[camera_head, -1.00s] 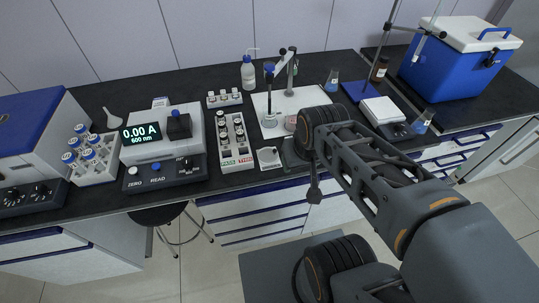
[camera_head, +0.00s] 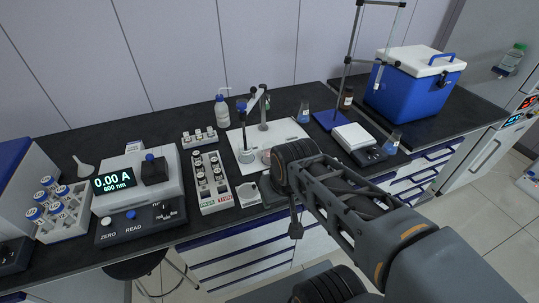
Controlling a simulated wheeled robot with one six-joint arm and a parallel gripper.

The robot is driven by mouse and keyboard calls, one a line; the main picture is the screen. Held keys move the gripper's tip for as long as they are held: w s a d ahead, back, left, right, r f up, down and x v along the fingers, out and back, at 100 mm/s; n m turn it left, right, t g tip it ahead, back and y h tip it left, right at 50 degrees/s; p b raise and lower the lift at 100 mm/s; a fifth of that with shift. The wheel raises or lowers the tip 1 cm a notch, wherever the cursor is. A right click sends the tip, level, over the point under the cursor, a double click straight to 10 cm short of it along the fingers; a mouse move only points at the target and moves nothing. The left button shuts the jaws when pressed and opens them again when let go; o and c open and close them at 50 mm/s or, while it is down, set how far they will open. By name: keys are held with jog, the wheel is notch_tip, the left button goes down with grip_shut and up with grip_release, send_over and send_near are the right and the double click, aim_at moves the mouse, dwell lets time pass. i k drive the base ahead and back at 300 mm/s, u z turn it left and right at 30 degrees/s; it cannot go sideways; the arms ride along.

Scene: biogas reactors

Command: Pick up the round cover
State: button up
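I cannot make out for certain which thing is the round cover. A small pale round piece (camera_head: 248,190) lies on a white square at the bench's front edge, left of my arm. Another roundish piece, reddish-grey (camera_head: 266,157), shows partly behind my wrist on the white board. My gripper (camera_head: 296,230) is small and dark in this view, hanging down below my wrist in front of the bench edge. It appears apart from both pieces. Its fingers are too small to tell open from shut, and I see nothing clearly held.
A rack of vials (camera_head: 211,184) and a photometer (camera_head: 138,192) stand left of my arm. A white board (camera_head: 290,131) with a stand lies behind my wrist. A balance (camera_head: 354,138), flasks and a blue cooler (camera_head: 409,95) are to the right. Drawers are below the bench.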

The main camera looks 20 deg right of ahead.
aim_at(247, 191)
jog(key=z, duration=2.5)
jog(key=k, duration=1.15)
jog(key=u, duration=2.15)
jog(key=i, duration=0.5)
jog(key=u, duration=0.1)
